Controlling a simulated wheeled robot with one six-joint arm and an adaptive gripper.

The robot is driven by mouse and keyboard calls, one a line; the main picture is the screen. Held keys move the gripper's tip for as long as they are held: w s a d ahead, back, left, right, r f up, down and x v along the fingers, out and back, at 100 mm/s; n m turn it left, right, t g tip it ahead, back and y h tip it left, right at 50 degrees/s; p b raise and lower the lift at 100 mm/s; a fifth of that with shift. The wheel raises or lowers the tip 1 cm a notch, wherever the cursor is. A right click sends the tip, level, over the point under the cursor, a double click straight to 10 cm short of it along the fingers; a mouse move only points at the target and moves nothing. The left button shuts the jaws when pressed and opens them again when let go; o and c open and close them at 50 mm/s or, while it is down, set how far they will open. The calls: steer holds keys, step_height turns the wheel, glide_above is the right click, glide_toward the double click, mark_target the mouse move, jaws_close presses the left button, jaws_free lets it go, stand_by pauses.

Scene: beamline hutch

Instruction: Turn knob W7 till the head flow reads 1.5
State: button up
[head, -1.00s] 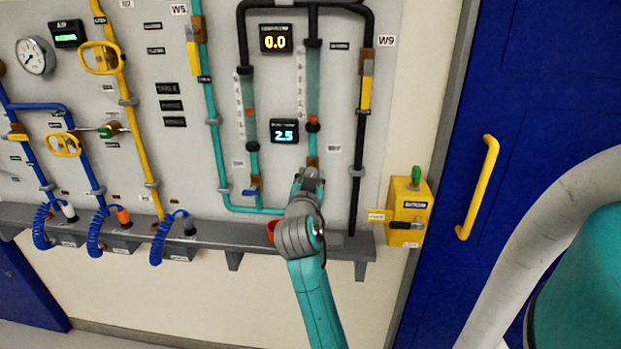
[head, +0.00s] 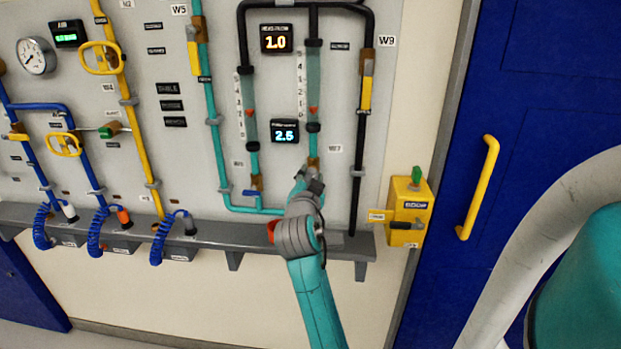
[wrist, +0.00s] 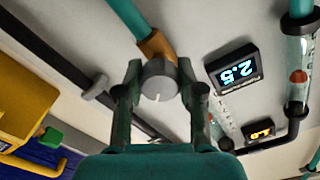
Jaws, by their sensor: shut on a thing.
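Knob W7 is the grey round knob with a white mark (wrist: 157,82), on a brass valve body at the foot of the right flow tube. My gripper (wrist: 160,88) is shut on it, one finger on each side. In the head view my gripper (head: 312,176) is at this valve, below the W7 label (head: 335,149), and hides most of the knob. The upper display (head: 277,39) reads 1.0 in orange; its small label is blurred.
A lower display (head: 285,131) reads 2.5 in blue. The left flow tube (head: 249,100) and its blue-handled valve (head: 254,192) are close on the left. A black pipe (head: 354,200) and a yellow box (head: 408,210) stand to the right. A grey ledge (head: 345,243) runs below.

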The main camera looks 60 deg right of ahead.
steer(key=o, duration=1.1)
steer(key=shift+o, duration=0.2)
steer(key=v, duration=1.2)
steer(key=shift+f, duration=0.1)
